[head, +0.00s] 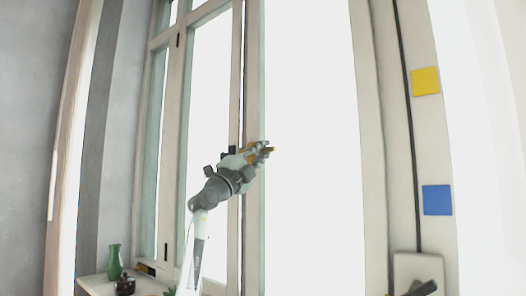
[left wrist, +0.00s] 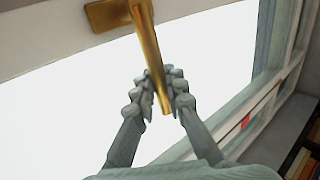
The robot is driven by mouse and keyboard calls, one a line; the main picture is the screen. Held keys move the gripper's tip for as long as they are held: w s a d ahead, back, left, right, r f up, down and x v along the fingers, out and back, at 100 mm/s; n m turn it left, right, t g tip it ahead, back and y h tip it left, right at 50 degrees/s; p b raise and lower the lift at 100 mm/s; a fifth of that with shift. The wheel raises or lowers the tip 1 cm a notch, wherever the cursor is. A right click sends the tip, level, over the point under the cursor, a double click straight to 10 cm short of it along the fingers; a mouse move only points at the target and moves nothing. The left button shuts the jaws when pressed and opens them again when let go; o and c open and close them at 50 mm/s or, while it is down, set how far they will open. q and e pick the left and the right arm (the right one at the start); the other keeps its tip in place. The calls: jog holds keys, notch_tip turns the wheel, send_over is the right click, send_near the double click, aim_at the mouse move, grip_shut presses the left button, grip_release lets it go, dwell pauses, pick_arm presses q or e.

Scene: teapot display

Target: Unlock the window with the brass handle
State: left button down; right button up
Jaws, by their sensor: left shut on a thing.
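The tall pale window (head: 254,60) stands in the middle of the head view, with bright white panes. My left gripper (head: 260,153) is at its middle upright, about halfway up. In the left wrist view the brass handle (left wrist: 147,42) runs down from a brass plate on the white frame. There my left gripper (left wrist: 159,92) has its fingers on both sides of the handle's lower part and is shut on it. The handle hangs nearly straight down in that view, tilted slightly. In the head view my gripper largely hides it. My right gripper is not in view.
A green vase (head: 115,262) and a small dark pot (head: 125,285) stand on a white sill (head: 93,281) at lower left. A yellow square (head: 425,81) and a blue square (head: 437,200) are on the right frame. Books (left wrist: 303,160) show at the wrist view's lower right.

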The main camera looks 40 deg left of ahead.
pick_arm(q)
jog(key=c, duration=1.8)
grip_release()
jog(key=shift+s+f, duration=0.3)
jog(key=v, duration=1.1)
jog(key=shift+s+a+r, duration=0.1)
